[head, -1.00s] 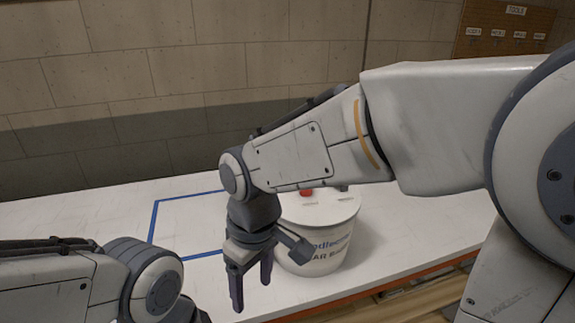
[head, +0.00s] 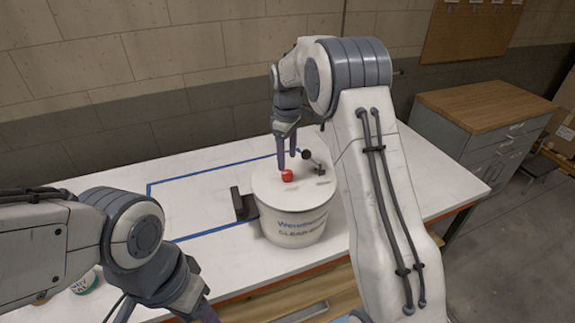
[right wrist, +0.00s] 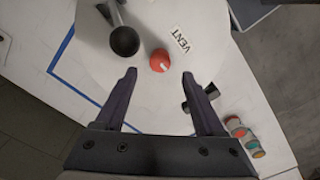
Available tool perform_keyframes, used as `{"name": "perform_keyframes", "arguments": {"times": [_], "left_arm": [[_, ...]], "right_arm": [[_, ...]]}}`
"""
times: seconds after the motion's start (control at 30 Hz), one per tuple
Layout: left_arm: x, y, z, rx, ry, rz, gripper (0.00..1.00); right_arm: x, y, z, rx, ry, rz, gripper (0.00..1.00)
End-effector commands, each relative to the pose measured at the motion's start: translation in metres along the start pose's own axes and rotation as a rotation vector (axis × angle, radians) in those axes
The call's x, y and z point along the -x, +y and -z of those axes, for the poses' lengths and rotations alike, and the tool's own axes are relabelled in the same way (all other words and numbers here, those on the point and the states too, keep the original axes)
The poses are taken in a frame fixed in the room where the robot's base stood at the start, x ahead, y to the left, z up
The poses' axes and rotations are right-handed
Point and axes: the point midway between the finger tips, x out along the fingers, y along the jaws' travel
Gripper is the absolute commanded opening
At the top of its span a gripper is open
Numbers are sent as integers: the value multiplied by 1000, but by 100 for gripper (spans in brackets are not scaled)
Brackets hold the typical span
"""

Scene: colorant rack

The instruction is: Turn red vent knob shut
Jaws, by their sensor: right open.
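The red vent knob (head: 287,175) sits on the lid of a white bucket (head: 293,228) that stands upright on the bench. In the right wrist view the red knob (right wrist: 160,61) lies beside a "VENT" label (right wrist: 180,40). My right gripper (head: 287,160) is open, pointing down over the lid near the knob. In the right wrist view the knob shows just past the fingertips (right wrist: 159,75), between their lines and not gripped. My left arm is at the lower left; its gripper (head: 203,310) is mostly cut off by the frame edge.
A black-knobbed fitting (head: 307,155) stands on the lid behind the red knob; it also shows in the wrist view (right wrist: 124,41). A black bracket (head: 243,204) stands left of the bucket. Blue tape outlines a mostly clear bench area. Small containers (right wrist: 240,130) are at the bench's edge.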

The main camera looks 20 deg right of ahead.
Motion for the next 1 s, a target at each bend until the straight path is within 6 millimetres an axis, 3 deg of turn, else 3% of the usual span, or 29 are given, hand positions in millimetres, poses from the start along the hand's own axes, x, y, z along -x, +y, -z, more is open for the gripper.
{"name": "perform_keyframes", "arguments": {"times": [0.3, 0.67, 0.87, 1.0], "left_arm": [[16, 1, 1, -3, 0, 0, 50], [16, 1, 1, -3, 0, 0, 50], [16, 1, 1, -3, 0, 0, 50], [16, 1, 1, -3, 0, 0, 50]], "right_arm": [[-44, 0, 0, -1, -1, 1, 71], [-51, 0, 0, -1, 1, -1, 71], [-50, 0, 0, -1, 1, -1, 0], [-50, 1, 0, -3, 1, -1, 0]]}}
